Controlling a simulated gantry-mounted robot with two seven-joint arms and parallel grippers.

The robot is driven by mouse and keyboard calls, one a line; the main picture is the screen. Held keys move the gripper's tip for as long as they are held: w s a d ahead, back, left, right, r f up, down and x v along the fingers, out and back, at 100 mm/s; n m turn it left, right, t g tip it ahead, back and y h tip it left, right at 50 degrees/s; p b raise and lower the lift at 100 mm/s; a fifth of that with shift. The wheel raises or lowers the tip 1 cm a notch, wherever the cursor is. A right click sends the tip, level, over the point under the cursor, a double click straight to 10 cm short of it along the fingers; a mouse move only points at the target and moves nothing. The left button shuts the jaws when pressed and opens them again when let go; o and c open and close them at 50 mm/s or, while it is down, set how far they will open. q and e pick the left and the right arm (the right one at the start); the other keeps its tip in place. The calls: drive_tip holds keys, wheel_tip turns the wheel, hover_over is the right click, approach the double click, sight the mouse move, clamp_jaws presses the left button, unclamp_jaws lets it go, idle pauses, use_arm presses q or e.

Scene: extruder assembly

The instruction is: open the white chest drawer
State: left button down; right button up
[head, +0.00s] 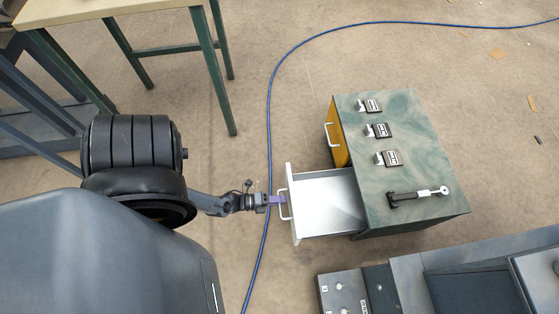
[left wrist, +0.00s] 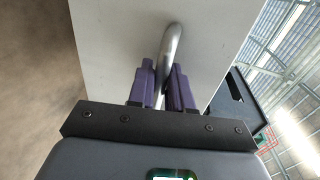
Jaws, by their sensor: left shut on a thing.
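The green chest (head: 400,165) stands on the floor right of centre in the head view. Its white drawer (head: 328,200) is pulled out to the left, and its empty inside shows. My left gripper (head: 281,203) is shut on the drawer's handle (head: 286,204). In the left wrist view the purple fingers (left wrist: 162,88) of my left gripper close around the metal handle bar (left wrist: 172,48), in front of the white drawer front (left wrist: 118,45). My right gripper is not in view.
A yellow drawer (head: 340,140) beside the white one looks shut. Several small devices and a black tool (head: 418,195) lie on the chest top. A blue cable (head: 268,120) runs along the floor. A wooden table (head: 90,10) stands at upper left, and grey equipment (head: 345,291) at lower right.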

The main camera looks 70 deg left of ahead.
use_arm(q)
drive_tip(key=shift+w, duration=0.1)
drive_tip(key=c, duration=1.2)
unclamp_jaws()
drive_tip(key=shift+w, duration=0.1)
drive_tip(key=shift+p+v, duration=1.3)
drive_tip(key=shift+v, duration=4.15)
